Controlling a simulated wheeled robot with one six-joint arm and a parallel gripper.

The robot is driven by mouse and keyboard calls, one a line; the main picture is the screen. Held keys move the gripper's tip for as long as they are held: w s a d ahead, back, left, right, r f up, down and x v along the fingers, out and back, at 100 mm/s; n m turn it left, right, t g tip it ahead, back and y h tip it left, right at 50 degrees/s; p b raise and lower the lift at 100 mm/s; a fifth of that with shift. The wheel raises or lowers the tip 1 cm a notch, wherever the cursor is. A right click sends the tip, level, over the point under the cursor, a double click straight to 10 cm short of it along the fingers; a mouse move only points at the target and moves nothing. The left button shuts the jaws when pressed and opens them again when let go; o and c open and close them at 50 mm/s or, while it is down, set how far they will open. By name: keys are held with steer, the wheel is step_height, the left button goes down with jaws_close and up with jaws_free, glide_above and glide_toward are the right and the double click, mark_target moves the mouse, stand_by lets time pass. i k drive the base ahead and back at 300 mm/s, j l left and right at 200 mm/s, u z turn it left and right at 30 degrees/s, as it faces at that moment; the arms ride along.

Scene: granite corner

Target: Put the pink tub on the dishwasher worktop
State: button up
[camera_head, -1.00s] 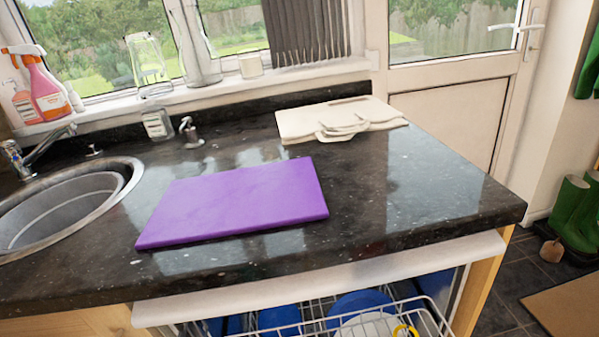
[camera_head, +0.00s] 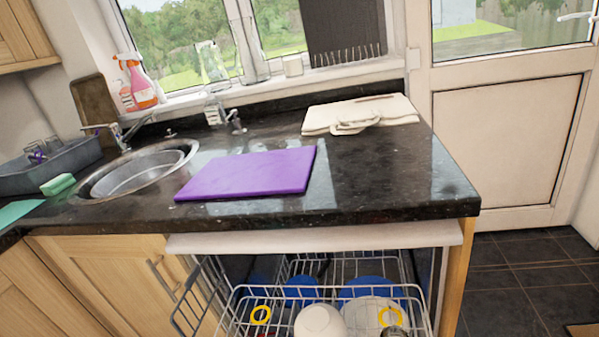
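The dishwasher worktop (camera_head: 400,185) is a dark speckled granite surface above the open dishwasher. A purple cutting board (camera_head: 248,174) lies flat on it near the front edge. A cream board with a handled flat item (camera_head: 360,115) lies at the back right of the worktop. I cannot see a pink tub in this view. My gripper is not in view.
The dishwasher rack (camera_head: 320,290) stands out below the worktop with blue and white dishes in it. A round sink (camera_head: 140,172) and tap (camera_head: 122,135) are at left. The worktop's right part is bare.

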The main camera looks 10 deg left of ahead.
mark_target(369, 157)
steer(key=i+l+u, duration=0.1)
steer(key=l+u, duration=0.25)
steer(key=l, duration=0.8)
steer(key=l+u, duration=0.35)
steer(key=l, duration=0.8)
steer(key=i+l+u, duration=0.1)
steer(key=i+l, duration=0.15)
steer(key=i+l+u, duration=0.15)
steer(key=l, duration=0.35)
steer(key=i+l+u, duration=0.1)
steer(key=i+l, duration=0.2)
steer(key=i+l+u, duration=0.1)
steer(key=l, duration=0.4)
steer(key=i+l, duration=0.2)
steer(key=i, duration=0.15)
